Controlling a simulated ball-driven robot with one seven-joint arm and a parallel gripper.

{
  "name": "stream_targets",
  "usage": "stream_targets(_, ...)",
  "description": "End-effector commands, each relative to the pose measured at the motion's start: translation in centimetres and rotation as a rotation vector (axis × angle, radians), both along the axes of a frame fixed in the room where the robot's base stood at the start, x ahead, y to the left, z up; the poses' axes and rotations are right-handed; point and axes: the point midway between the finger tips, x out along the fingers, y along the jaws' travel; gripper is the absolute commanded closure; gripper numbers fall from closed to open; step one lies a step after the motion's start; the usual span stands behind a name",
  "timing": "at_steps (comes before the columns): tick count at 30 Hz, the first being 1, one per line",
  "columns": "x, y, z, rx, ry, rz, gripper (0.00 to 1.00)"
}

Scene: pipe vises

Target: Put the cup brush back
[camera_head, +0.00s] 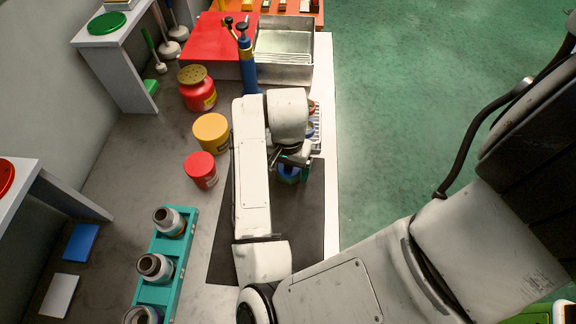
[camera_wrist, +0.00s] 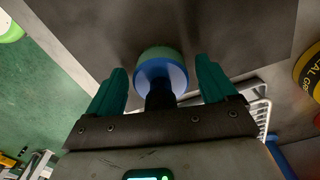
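The cup brush (camera_wrist: 160,72), as I take it, is a round blue piece with a green rim and a dark stem pointing toward my gripper. In the head view its blue and green body (camera_head: 288,176) shows on the black mat (camera_head: 300,225), partly covered by my gripper (camera_head: 290,161). In the wrist view my gripper (camera_wrist: 162,78) has its two teal fingers wide apart, one on each side of the brush, with gaps between. A white wire rack (camera_head: 317,140) lies just beyond, holding orange and blue round items; my arm hides part of it.
A blue bottle (camera_head: 247,65), a metal tray (camera_head: 287,50), a yellow can (camera_head: 211,132) and red cans (camera_head: 200,168) stand around. A teal holder (camera_head: 158,268) with several grey pieces sits at lower left. The mat's front part is clear.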

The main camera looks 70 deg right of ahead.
Motion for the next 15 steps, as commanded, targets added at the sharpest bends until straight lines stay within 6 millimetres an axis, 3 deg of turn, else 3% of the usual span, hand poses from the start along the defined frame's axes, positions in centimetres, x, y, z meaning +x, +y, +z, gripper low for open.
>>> stream_targets(11, 0.0, 0.0, 0.6, -0.001, 0.000, 0.000, 0.12)
stream_targets(15, 0.0, -0.1, 2.6, -0.003, -0.002, -0.003, 0.12)
